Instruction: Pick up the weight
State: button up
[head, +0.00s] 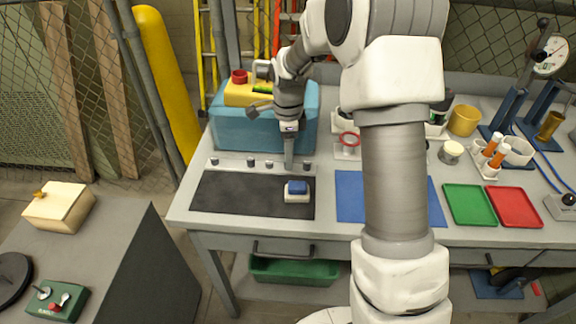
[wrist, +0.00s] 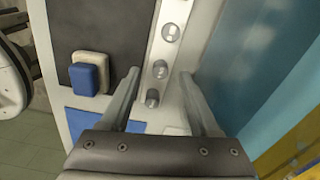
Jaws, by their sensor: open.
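Several small grey metal cylinders, which look like weights, stand in a row on a pale strip (head: 232,163) behind the black mat. One weight (head: 251,163) shows left of my gripper in the head view. My gripper (head: 289,163) points down over the right part of the strip. In the wrist view my gripper (wrist: 158,74) is open and empty, with one finger on each side of the strip. A weight (wrist: 160,69) shows between the fingertips, another weight (wrist: 152,98) just below it, and one more (wrist: 169,32) above. I cannot tell which weight is meant, or the exact fingertip height.
A blue-and-white block (head: 297,190) lies on the black mat (head: 238,196). A blue bin (head: 232,130) stands close behind the strip. A blue mat (head: 352,190), a green tray (head: 469,204) and a red tray (head: 514,206) lie to the right. Much of the black mat is clear.

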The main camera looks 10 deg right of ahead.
notch_tip(320, 180, down, 2)
grip_shut()
dwell(0.4)
